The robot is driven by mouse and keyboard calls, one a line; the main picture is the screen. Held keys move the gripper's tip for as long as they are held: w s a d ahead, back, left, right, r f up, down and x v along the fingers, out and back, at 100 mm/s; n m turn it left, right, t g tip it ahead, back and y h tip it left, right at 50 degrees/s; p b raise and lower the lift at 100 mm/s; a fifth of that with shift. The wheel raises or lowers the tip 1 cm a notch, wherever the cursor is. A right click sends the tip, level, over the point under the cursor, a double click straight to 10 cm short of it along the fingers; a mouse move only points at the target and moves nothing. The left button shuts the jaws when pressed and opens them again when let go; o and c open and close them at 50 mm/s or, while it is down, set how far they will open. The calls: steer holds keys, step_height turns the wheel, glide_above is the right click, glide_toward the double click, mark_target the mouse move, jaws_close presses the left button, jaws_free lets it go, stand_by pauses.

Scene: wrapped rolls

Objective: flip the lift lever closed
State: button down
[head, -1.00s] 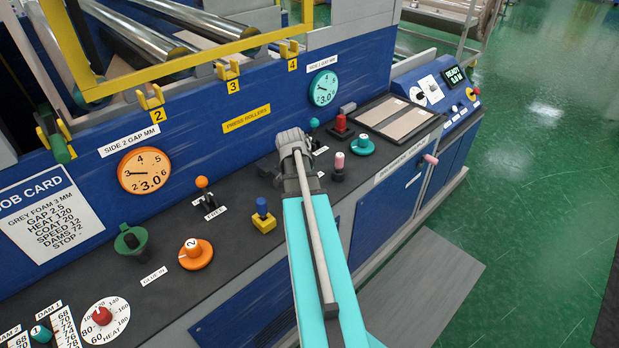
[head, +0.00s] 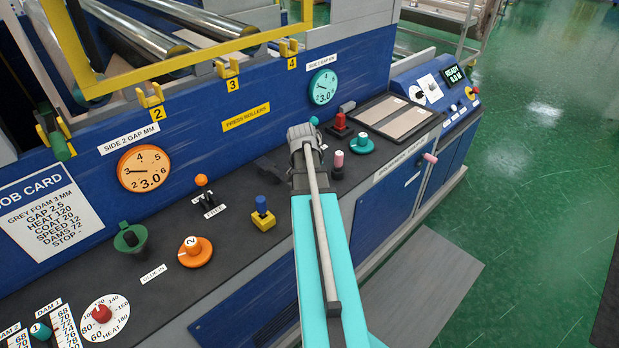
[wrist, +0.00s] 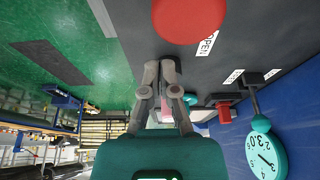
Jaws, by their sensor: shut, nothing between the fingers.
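My gripper (wrist: 165,72) shows in the wrist view with its two grey fingers together and nothing between them. A large red rounded knob (wrist: 188,18) is close to the camera at the top of that view, beside a white OPEN label (wrist: 207,44). I take it to be the lift lever's knob; its shaft is hidden. The fingertips are just below the knob in the picture, and I cannot tell whether they touch it. In the head view my grey wrist covers the fingers and the knob. A dark piece (head: 270,168) shows on the panel left of the wrist.
An orange-ball lever (head: 201,180), a blue-topped yellow switch (head: 262,215) and an orange dial (head: 195,251) stand to the left. A pink knob (head: 338,159), a teal dial (head: 361,144) and a red button (head: 340,121) stand close on the right. The blue upright panel (head: 215,130) rises behind.

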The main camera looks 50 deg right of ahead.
steer(key=p+v, duration=0.9)
steer(key=v, duration=0.1)
steer(key=shift+w+d, duration=0.3)
steer(key=shift+d, duration=0.05)
stand_by(0.6)
steer(key=w+a+f+n+y+b, duration=0.1)
steer(key=a+n, duration=0.5)
steer(key=a, duration=0.8)
steer(key=w+a+f+n+y+b, duration=0.1)
steer(key=a+n, duration=0.5)
steer(key=a, duration=0.8)
steer(key=w+a+f+n+y+b, duration=0.1)
steer(key=a+f+n, duration=0.3)
steer(key=a, duration=1)
steer(key=w+n+b, duration=0.1)
steer(key=n, duration=0.1)
steer(key=shift+w+a+n+y, duration=0.25)
steer(key=shift+a+n+y, duration=0.15)
